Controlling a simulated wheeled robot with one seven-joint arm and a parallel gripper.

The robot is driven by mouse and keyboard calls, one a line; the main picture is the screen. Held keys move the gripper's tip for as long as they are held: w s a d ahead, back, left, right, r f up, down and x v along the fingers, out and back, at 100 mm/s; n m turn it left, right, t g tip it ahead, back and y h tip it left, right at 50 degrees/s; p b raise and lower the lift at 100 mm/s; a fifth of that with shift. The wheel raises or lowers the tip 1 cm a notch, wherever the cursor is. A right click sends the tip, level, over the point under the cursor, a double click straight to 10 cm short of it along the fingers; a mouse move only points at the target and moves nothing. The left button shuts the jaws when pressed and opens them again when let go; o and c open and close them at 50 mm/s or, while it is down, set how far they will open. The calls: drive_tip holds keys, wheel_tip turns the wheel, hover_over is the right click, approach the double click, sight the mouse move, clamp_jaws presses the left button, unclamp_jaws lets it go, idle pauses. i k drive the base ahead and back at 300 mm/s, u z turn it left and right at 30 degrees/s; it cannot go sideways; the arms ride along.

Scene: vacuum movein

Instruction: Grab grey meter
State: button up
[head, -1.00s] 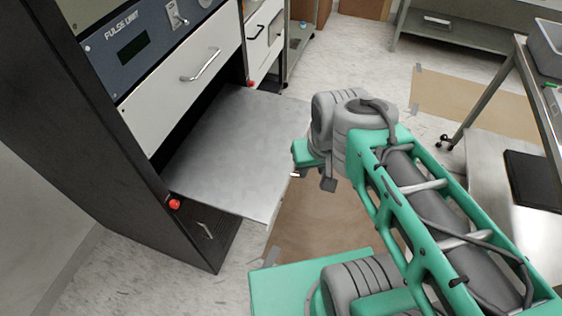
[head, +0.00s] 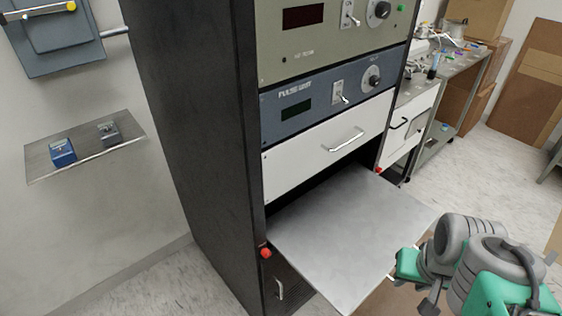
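A small grey meter (head: 108,131) sits on the right part of a metal wall shelf (head: 88,158) at the left of the head view. A small blue meter (head: 62,152) sits beside it on the left, with a gap between them. My arm's wrist (head: 462,252) shows at the lower right, in front of the pulled-out metal tray, far from both meters. The fingers of my gripper cannot be made out behind the wrist, so its opening and any load are hidden.
A tall black rack (head: 192,130) stands between my arm and the wall shelf. Its flat metal tray (head: 345,235) sticks out and is bare. A blue-grey box (head: 62,45) hangs on the wall above the shelf. Floor shows left of the rack.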

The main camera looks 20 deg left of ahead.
sight(109, 132)
drive_tip(key=u, duration=1.75)
drive_tip(key=k, duration=0.35)
drive_tip(key=u, duration=1.6)
drive_tip(key=i, duration=1.75)
drive_tip(key=z, duration=0.85)
drive_tip(key=i, duration=0.6)
drive_tip(key=z, duration=0.65)
